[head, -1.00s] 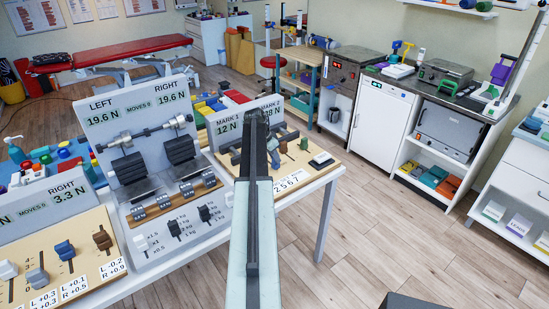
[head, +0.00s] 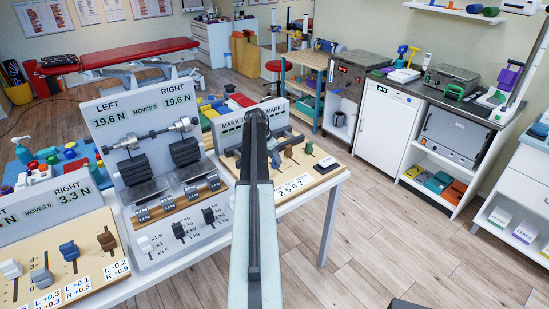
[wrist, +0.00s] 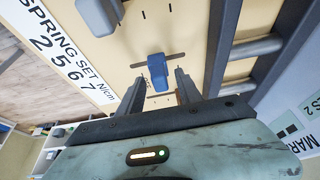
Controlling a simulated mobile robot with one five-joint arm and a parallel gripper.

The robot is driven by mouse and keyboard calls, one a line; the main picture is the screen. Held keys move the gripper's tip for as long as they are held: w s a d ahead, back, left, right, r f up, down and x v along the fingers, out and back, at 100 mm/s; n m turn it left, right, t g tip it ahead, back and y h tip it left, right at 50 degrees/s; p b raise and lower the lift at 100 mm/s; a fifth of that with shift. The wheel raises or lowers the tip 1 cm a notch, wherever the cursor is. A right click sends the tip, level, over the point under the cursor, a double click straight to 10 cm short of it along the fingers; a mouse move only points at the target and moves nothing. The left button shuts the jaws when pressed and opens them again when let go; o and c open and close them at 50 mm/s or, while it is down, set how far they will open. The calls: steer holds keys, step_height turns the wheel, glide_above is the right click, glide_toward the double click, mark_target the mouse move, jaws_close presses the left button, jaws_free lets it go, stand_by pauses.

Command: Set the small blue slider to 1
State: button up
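In the wrist view a small blue slider knob (wrist: 157,72) stands on a beige board, at a short dark slot running across the picture. My gripper (wrist: 161,84) is open, with one finger on each side of the knob's lower end. I cannot tell whether either finger touches it. The slider's scale marks are too small or covered to read. In the head view my arm hides this knob and my fingers. The board (head: 300,180) is part of the right-hand device, whose upright panel (head: 230,138) is marked MARK 1.
A larger grey-blue knob (wrist: 97,15) stands close by in the wrist view, and dark rails (wrist: 225,50) run along the right. Brown knobs (head: 288,151) and a pale-topped block (head: 326,162) share the board. Another blue knob (head: 69,250) is on the left device.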

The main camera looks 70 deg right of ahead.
steer(key=shift+r, duration=0.15)
steer(key=p+v, duration=0.7)
steer(key=shift+a+r, duration=0.2)
steer(key=shift+a, duration=0.05)
steer(key=shift+w, duration=0.15)
